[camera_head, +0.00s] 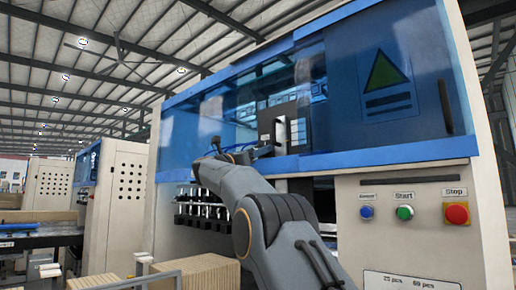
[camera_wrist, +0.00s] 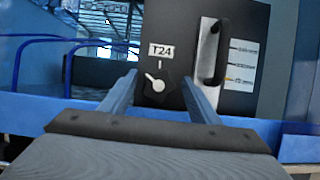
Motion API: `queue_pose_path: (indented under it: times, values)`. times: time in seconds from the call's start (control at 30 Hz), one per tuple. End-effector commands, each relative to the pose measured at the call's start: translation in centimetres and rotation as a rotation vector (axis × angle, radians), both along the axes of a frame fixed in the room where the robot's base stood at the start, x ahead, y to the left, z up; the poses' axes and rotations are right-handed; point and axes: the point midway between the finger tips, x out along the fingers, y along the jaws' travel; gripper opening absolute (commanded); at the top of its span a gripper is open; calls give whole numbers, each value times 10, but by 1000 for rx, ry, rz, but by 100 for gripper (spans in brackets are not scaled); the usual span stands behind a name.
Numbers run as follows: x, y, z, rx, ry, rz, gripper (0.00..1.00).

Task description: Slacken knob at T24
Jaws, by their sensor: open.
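The knob (camera_wrist: 154,82) shows in the wrist view as a small white pointer on a dark panel (camera_wrist: 235,20). A white label reading T24 (camera_wrist: 162,50) sits just above it. The knob's pointer tilts toward the upper left. My gripper (camera_wrist: 158,85) is open, its two fingers on either side of the knob in the picture, with nothing between them that I can see held. I cannot tell how far the fingertips are from the panel. In the head view my arm reaches up to the machine front, and the knob is not distinguishable there.
A vertical handle (camera_wrist: 213,52) stands out from the panel right of the knob. Blue hoses (camera_wrist: 40,40) curve at the left. The machine's blue frame (camera_head: 420,152) runs below the opening. Start (camera_head: 404,212) and Stop (camera_head: 456,213) buttons are at right. Stacked boards (camera_head: 198,274) stand below.

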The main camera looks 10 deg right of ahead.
Motion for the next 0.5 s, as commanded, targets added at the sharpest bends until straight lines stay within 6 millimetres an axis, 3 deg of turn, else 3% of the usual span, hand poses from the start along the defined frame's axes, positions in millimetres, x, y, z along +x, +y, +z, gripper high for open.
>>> queue_pose_path:
  times: [0.3, 0.5]
  values:
    - [2, -2, 0, -1, 1, 1, 56]
    - [1, -1, 0, -1, 1, 1, 24]
